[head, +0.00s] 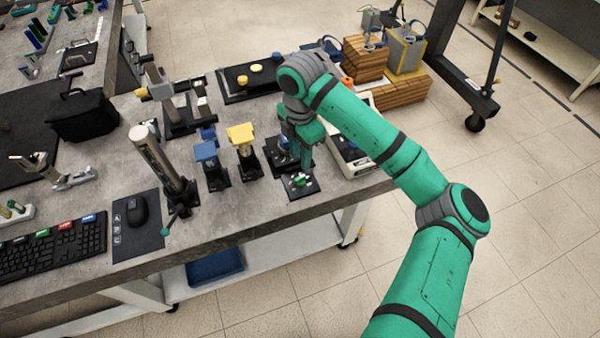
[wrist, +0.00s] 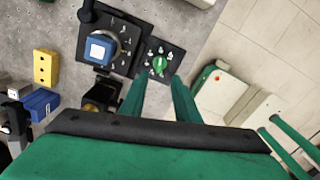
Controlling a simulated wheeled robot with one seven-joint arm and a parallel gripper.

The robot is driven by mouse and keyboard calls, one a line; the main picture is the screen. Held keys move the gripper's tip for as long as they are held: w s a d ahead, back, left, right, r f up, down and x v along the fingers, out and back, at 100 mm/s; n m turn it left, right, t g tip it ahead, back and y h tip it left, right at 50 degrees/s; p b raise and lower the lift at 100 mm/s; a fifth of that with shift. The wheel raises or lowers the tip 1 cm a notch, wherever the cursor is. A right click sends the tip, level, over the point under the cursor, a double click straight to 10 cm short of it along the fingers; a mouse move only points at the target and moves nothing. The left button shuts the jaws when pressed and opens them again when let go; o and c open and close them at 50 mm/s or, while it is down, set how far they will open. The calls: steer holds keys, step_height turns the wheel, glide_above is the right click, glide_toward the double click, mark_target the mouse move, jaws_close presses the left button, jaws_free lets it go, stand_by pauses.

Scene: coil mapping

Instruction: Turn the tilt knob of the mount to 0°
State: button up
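A green knob (wrist: 159,64) sits on a small black plate (wrist: 172,48) with white marks around it. In the head view the knob (head: 300,181) lies near the table's front edge. The marks and the knob's angle are too small to read. Beside it is a larger black dial plate (wrist: 124,24) carrying a blue-and-white square cap (wrist: 99,48), ringed by white marks. My gripper (wrist: 158,82) is open. Its two green fingers point at the green knob from below in the wrist view, apart from each other, with nothing visible between them. Contact with the knob cannot be told.
A yellow block (wrist: 45,68) and a blue block (wrist: 42,104) stand left of the dial plate; posts with a yellow top (head: 240,134) and blue top (head: 206,151) show in the head view. Open floor (head: 480,260) lies beyond the table.

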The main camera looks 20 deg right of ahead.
mark_target(300, 177)
step_height(300, 177, down, 9)
steer(key=shift+r, duration=0.1)
stand_by(0.3)
jaws_close()
